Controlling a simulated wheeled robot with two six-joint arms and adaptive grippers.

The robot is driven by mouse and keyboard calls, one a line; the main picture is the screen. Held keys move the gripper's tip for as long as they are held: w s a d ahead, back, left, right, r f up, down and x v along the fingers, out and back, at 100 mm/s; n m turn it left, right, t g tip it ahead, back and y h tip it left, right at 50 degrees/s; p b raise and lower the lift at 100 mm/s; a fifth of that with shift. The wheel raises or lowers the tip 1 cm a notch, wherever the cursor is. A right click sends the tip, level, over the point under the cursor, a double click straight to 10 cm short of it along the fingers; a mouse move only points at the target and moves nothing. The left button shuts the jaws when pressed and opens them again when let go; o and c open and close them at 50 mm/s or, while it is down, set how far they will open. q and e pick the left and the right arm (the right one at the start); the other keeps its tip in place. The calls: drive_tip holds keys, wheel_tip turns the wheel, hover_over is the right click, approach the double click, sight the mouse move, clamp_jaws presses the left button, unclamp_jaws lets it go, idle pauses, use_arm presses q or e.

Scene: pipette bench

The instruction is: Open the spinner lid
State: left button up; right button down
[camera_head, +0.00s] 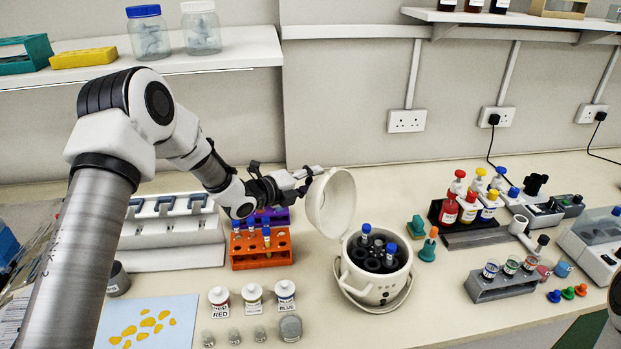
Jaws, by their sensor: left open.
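The spinner (377,287) is a round white machine at the middle of the bench. Its lid (338,203) stands raised on the left side of the body, tilted up, with its hollow inner side showing. Inside the open bowl is a dark rotor (373,262) with blue-capped tubes. My left gripper (312,176) is at the upper left edge of the lid, with its fingers reaching right behind it. It is open. Whether a finger touches the lid is hard to tell. At the lower right edge a piece of my other arm shows, but its gripper does not.
An orange tube rack (262,265) stands below my left wrist, left of the spinner. Labelled bottles (252,295) stand in front of it. Teal and orange stoppers (428,246) and a dark rack of coloured bottles (467,215) are to the right. The wall is close behind.

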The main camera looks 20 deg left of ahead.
sight(317, 179)
use_arm(q)
drive_tip(key=shift+s+r, duration=0.1)
drive_tip(key=shift+s, duration=0.05)
drive_tip(key=shift+s+a+r, duration=0.1)
drive_tip(key=shift+s+a, duration=0.05)
drive_tip(key=c, duration=0.4)
drive_tip(key=shift+s, duration=0.1)
clamp_jaws()
drive_tip(key=shift+d+b, duration=0.2)
drive_tip(key=shift+b, duration=0.25)
drive_tip(key=d+m+b, duration=0.1)
drive_tip(key=d+r+b, duration=0.1)
drive_tip(key=b, duration=0.1)
drive_tip(key=shift+s+d+r+m+y, duration=0.1)
drive_tip(key=shift+s+r+m+y, duration=0.2)
drive_tip(key=shift+m+y, duration=0.1)
drive_tip(key=shift+d+r, duration=0.15)
drive_tip(key=shift+r, duration=0.05)
